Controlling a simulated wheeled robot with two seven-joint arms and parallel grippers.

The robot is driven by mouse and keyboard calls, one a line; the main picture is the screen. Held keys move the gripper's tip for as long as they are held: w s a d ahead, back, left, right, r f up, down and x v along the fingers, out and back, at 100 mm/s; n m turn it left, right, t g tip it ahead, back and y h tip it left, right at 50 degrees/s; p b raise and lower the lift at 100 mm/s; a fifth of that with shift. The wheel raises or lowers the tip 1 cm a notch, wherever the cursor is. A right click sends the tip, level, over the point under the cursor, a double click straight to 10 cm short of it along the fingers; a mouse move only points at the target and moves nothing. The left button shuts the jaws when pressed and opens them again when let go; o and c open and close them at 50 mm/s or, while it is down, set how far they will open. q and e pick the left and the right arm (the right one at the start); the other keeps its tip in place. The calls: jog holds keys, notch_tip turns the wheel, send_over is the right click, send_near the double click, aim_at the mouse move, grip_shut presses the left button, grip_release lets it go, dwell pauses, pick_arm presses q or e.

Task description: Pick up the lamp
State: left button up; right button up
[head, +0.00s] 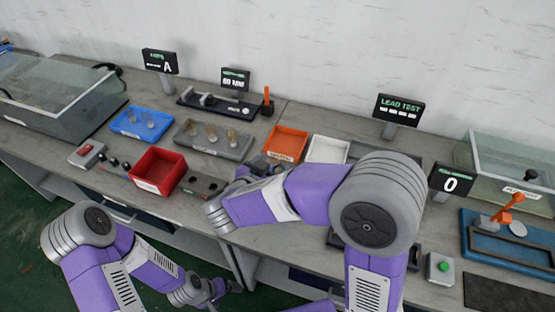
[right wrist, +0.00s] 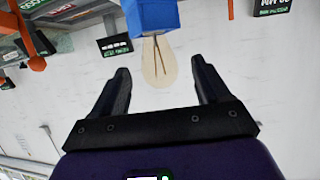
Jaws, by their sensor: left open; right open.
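In the right wrist view a clear glass lamp (right wrist: 158,63) with dark wires inside is joined to, or stands on, a blue block-shaped part (right wrist: 152,18). It lies between and beyond the spread fingers of my right gripper (right wrist: 160,88), with space on both sides. In the head view that gripper is largely hidden by my arm. Several lamps (head: 212,136) stand in a grey tray (head: 222,151), and more lamps (head: 150,119) stand in a blue tray (head: 126,126). My left gripper (head: 215,291) is open and empty, low in front of the bench.
A red bin (head: 158,172), orange bin (head: 287,144) and white bin (head: 328,149) stand on the bench. A dark fixture (head: 222,105) sits behind the grey tray. A lead test sign (head: 398,108) stands at the back. A blue press station (head: 510,240) is at right.

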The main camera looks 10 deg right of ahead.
jog(key=b+x, duration=0.2)
jog(key=x, duration=0.2)
jog(key=shift+w+d+f, duration=0.1)
jog(key=shift+d+f, duration=0.1)
jog(key=shift+f, duration=0.1)
jog(key=shift+w+d, duration=0.2)
jog(key=shift+w, duration=0.1)
jog(key=c, duration=1.1)
